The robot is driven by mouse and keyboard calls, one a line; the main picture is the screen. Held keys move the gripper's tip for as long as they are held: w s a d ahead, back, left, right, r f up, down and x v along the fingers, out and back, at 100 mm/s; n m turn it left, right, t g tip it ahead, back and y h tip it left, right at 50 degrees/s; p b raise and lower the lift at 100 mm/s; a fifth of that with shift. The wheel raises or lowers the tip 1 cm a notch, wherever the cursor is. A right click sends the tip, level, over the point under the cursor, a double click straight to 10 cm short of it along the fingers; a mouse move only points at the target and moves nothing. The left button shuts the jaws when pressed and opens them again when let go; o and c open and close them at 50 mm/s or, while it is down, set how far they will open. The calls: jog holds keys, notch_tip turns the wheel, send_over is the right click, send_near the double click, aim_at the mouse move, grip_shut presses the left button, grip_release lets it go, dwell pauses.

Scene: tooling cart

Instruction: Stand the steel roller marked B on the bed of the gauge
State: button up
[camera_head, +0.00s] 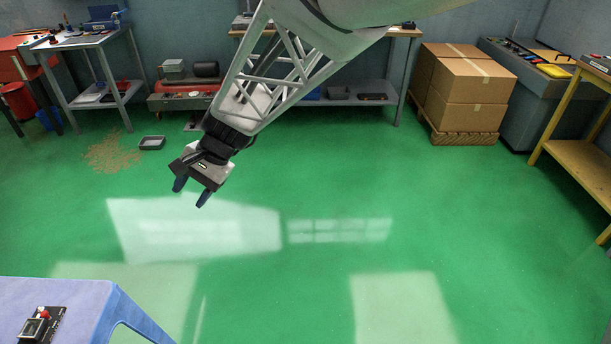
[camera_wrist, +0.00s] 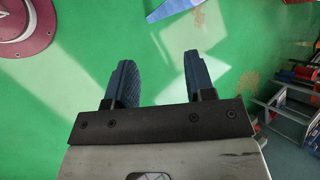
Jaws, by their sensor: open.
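My gripper (camera_head: 191,191) hangs in the air over the open green floor, its two dark blue fingers spread with nothing between them. In the wrist view the fingers (camera_wrist: 159,75) also stand apart, with only floor showing between them. I cannot make out a steel roller marked B in either view. A small dark device with a red part (camera_head: 40,325) sits on a blue-grey table at the lower left; I cannot tell whether it is the gauge. My gripper is well apart from it.
The blue-grey table (camera_head: 75,292) is cut off by the picture edge. Cardboard boxes (camera_head: 465,85) stand on a pallet at the back right, near a yellow-framed bench (camera_head: 585,170). A small grey tray (camera_head: 152,143) lies on the floor by scattered tan bits. The middle floor is clear.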

jog(key=s+d+r+n+t+h, duration=0.1)
jog(key=s+d+r+t, duration=0.15)
jog(key=d, duration=0.95)
jog(key=s+d+r+n+t+h, duration=0.15)
jog(key=d+r, duration=0.25)
jog(key=d, duration=0.7)
jog(key=s+d+t+h, duration=0.1)
jog(key=s+d+h, duration=0.1)
jog(key=s+d, duration=0.4)
jog(key=s+d+h, duration=0.2)
jog(key=s+d, duration=0.4)
jog(key=d, duration=0.5)
jog(key=shift+s+d+r+t, duration=0.3)
jog(key=shift+d+t, duration=0.1)
jog(key=shift+h, duration=0.25)
